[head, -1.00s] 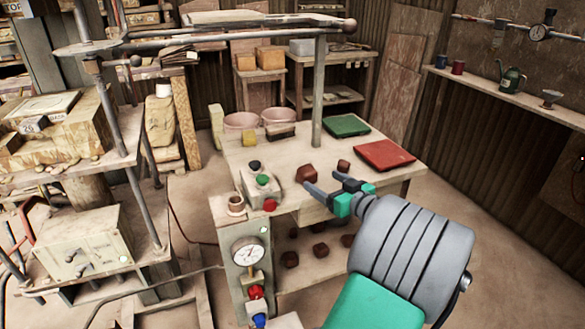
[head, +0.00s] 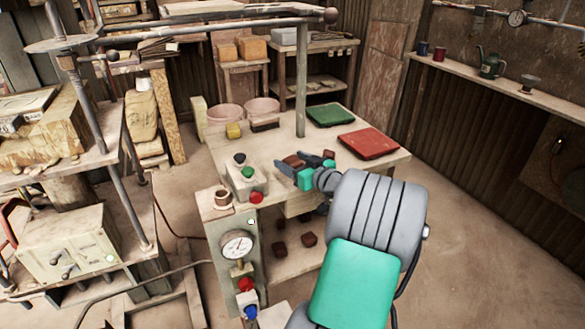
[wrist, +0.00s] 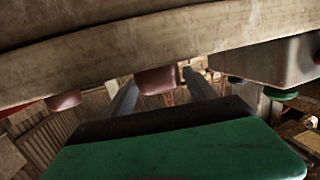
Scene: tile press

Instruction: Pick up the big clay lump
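The big clay lump (head: 292,160) is reddish brown and sits on the worktable (head: 225,150), partly hidden by my gripper in the head view. My gripper (head: 295,166) is open and low over the tabletop, its fingers pointing at the lump. In the wrist view, which looks upside down, the big lump (wrist: 156,80) shows between the two fingertips of my gripper (wrist: 160,82). I cannot tell whether the fingers touch it. A smaller clay lump (head: 328,154) lies just beyond the gripper to the right. It appears at the left of the wrist view (wrist: 62,100).
A control box (head: 243,178) with coloured buttons stands left of the gripper. Red (head: 368,143) and green (head: 330,115) slabs lie at the table's right and back. A post (head: 301,95) rises behind. More lumps (head: 309,239) lie on the lower shelf.

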